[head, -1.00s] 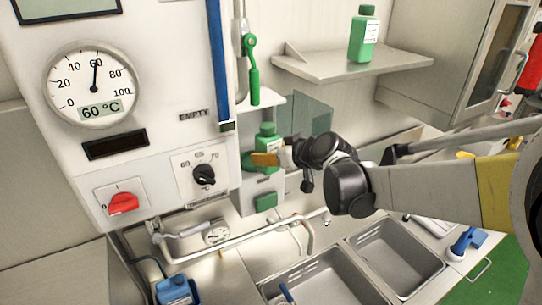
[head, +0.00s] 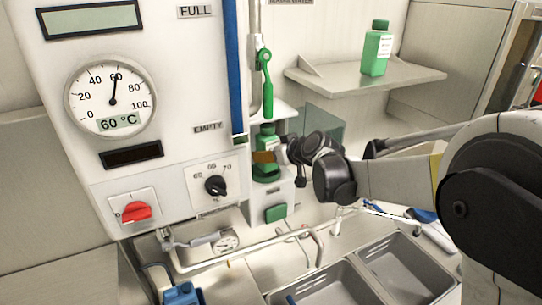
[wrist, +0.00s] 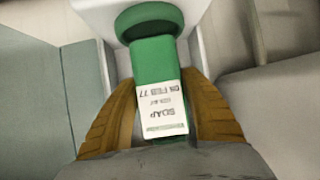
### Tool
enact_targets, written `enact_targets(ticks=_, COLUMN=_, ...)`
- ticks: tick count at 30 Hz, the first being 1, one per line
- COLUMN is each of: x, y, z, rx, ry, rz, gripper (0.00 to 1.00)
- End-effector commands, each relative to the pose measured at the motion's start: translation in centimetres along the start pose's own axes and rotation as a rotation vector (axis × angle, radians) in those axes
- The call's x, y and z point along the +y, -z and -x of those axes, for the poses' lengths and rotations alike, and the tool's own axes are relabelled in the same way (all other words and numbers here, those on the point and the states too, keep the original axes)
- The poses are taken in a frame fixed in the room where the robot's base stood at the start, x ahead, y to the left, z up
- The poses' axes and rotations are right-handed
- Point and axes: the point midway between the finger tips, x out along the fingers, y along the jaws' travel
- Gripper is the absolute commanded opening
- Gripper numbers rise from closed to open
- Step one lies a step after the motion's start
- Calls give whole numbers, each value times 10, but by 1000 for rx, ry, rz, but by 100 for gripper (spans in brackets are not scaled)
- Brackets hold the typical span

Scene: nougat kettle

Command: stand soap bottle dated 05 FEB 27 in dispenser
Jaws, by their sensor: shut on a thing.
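The soap bottle (head: 266,133) is green with a darker cap and looks upright in the head view. My gripper (head: 265,156) is shut on it, with orange fingers on both sides. The wrist view shows the bottle (wrist: 153,62) with its white label upside down; it reads SOAP and a date that looks like 05 FEB 27, slightly blurred. The dispenser (head: 279,192) is a pale wall unit with a green round holder (head: 266,175). The bottle's base is at this holder, seen in the wrist view as a green ring (wrist: 148,14). I cannot tell whether it rests inside.
Another green bottle (head: 376,50) with a white label stands on the wall shelf (head: 365,80) at right. A green lever (head: 267,85) hangs just above the held bottle. A blue vertical strip (head: 230,70) is to its left. Sinks (head: 400,265) lie below.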

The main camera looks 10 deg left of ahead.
Motion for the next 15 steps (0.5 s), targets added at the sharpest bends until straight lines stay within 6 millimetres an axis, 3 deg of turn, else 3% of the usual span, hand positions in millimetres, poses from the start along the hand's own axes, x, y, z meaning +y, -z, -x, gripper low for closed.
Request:
enact_targets(ticks=8, x=2, y=10, z=-18, rx=0, ry=0, rz=1, gripper=11)
enact_targets(ticks=15, x=3, y=-3, z=-25, rx=0, ry=0, rz=0, gripper=11)
